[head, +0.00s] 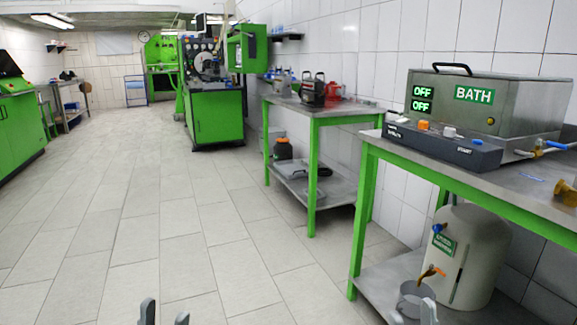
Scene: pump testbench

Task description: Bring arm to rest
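My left gripper (165,314) shows only its two grey fingertips at the bottom edge, apart with bare floor between them. My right gripper (412,316) shows its fingertips at the bottom edge, apart, in front of the lower shelf of the near bench. In the picture they overlap the lower part of a grey metal cup (413,297). Nothing is visibly held in either gripper. The rest of both arms is out of view.
The near green-framed bench (545,200) carries a metal BATH unit (530,105) reading OFF twice and a dark control box (440,146). A beige tank (478,262) stands below. A second bench (318,112) and green machine (215,118) stand farther back. Tiled floor (190,220) is clear.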

